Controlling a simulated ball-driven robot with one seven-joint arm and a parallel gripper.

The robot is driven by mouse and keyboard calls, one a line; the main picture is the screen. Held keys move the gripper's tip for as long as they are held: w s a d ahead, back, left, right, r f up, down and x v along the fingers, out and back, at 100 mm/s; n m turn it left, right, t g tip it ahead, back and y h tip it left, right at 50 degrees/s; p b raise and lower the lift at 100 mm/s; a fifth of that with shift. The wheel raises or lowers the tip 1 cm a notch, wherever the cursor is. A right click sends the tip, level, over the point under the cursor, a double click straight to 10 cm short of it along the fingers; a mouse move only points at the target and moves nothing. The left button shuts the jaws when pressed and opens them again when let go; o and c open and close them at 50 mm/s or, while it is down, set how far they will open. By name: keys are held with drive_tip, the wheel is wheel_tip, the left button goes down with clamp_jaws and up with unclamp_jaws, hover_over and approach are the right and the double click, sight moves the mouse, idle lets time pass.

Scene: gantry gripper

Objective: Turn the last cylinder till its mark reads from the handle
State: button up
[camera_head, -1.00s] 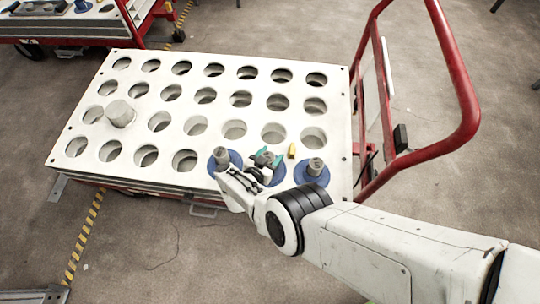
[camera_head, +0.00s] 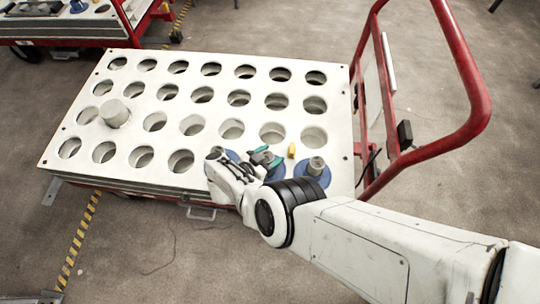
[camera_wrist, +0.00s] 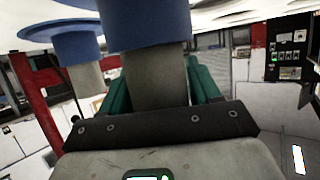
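In the head view three blue-flanged grey cylinders stand in the near right row of the white board (camera_head: 205,115). The left one (camera_head: 232,155) is mostly hidden by my wrist, and the right one (camera_head: 317,168) stands clear. My gripper (camera_head: 264,157) is at the middle cylinder (camera_head: 277,173), which is partly hidden. In the wrist view the teal fingers (camera_wrist: 158,88) lie along both sides of its grey post (camera_wrist: 155,80), below the blue flange (camera_wrist: 145,25), with no clear gap. No mark is visible on the cylinders.
A small yellow piece (camera_head: 291,150) is on the board behind the middle cylinder. A plain grey cylinder (camera_head: 115,113) stands at the board's left. Most holes are empty. The red cart handle (camera_head: 465,80) rises at the right.

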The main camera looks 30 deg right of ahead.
drive_tip(key=o, duration=0.4)
drive_tip(key=shift+o, duration=0.2)
drive_tip(key=p+v, duration=0.2)
drive_tip(key=v, duration=0.9)
drive_tip(key=shift+d+f, duration=0.1)
